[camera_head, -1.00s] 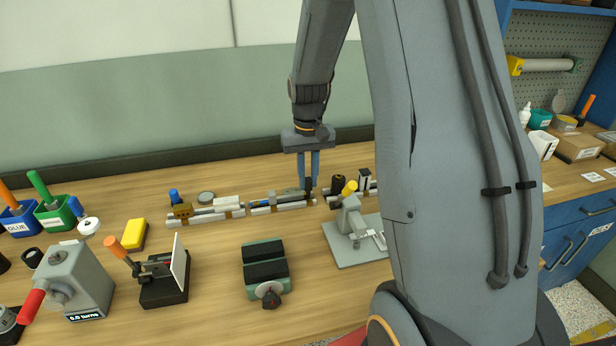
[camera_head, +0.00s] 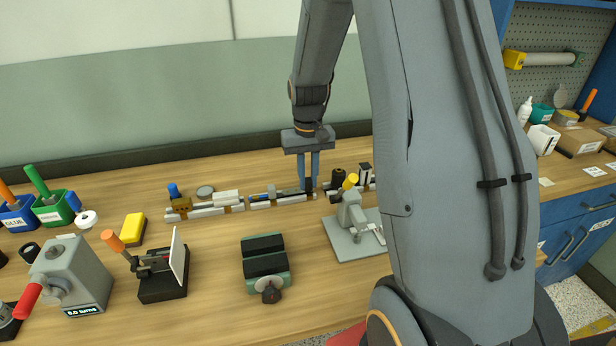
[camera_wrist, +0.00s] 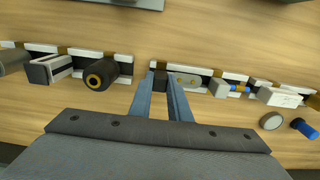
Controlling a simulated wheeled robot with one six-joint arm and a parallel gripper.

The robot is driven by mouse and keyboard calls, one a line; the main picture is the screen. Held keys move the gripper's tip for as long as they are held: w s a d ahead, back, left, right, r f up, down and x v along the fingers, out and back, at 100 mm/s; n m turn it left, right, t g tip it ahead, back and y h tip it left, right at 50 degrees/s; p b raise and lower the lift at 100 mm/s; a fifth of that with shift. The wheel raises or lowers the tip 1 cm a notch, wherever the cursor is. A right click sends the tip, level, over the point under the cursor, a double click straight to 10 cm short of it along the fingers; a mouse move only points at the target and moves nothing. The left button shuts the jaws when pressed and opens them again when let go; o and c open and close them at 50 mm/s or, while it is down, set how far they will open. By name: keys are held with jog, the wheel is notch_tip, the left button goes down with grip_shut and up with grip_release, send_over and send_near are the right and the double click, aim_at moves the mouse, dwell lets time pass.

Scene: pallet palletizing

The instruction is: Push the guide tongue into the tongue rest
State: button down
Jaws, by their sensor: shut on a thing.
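My gripper (camera_wrist: 164,84) points down at the long bench rack and is shut on a small dark block (camera_wrist: 161,82). A grey plate with two holes (camera_wrist: 188,80) lies right beside the block in the rack. The block and plate look like the guide tongue, but I cannot tell for certain. In the head view my gripper (camera_head: 308,186) is at the right end of the rack's middle section (camera_head: 285,202). I cannot make out which slot is the tongue rest, or whether the tongue is seated; the fingers partly cover that spot.
A black roller (camera_wrist: 101,74) is on one side of my gripper along the rack. A grey block (camera_wrist: 219,88) and a white block (camera_wrist: 280,97) are on the other. A grey stand with a yellow knob (camera_head: 352,212) and a green-black vise (camera_head: 266,262) stand in front.

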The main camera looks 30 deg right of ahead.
aim_at(308, 180)
jog(key=shift+f, duration=0.3)
dwell(0.6)
jog(key=c, duration=1.6)
grip_release()
jog(key=shift+o, duration=0.2)
jog(key=shift+r+b, duration=1)
jog(key=shift+r, duration=2.9)
jog(key=s+a+r+n+t+p, duration=0.1)
jog(key=s+a+p, duration=0.2)
jog(key=s, duration=0.6)
jog(key=s+a+r+n+t+p, duration=0.1)
jog(key=s+a+r+p, duration=0.1)
jog(key=s+a, duration=0.6)
jog(key=shift+s+p, duration=0.45)
